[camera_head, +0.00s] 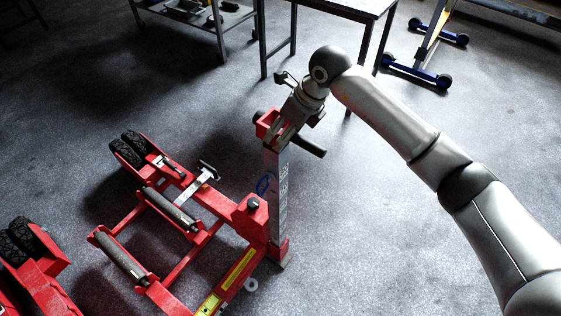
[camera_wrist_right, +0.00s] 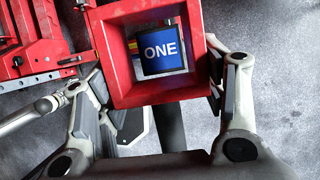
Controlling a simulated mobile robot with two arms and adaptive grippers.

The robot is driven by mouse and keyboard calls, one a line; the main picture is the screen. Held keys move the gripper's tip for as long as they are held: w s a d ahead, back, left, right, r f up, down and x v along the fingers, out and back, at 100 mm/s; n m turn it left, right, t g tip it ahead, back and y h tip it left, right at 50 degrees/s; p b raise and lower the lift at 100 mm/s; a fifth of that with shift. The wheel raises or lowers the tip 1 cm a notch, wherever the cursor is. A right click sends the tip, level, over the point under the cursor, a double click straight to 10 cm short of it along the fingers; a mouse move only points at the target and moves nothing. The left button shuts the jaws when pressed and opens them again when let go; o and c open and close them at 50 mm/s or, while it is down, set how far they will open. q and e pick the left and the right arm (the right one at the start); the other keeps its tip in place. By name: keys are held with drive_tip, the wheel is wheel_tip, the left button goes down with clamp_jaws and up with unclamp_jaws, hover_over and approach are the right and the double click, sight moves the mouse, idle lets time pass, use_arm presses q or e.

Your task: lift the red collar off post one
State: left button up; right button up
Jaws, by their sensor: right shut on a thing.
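The red collar (camera_wrist_right: 118,62) is a square red frame in the right wrist view. My right gripper (camera_head: 284,128) has one finger on each side of it and is shut on it. In the head view the collar (camera_head: 264,122) shows at the upper end of post one, partly hidden by the gripper. The silver post (camera_head: 277,190) stands upright. Its blue top marked ONE (camera_wrist_right: 161,51) shows through the collar's opening, with a gap around it. I cannot tell whether the post's top is still inside the collar. My left gripper is not in view.
The red trolley jack frame (camera_head: 178,270) with rollers and black wheels lies left of the post. Another red wheeled piece (camera_head: 35,270) is at the lower left. Bare floor lies right of the post.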

wheel_tip(320, 180, up, 5)
drive_tip(key=shift+f+p, duration=0.1)
drive_tip(key=shift+p, duration=0.95)
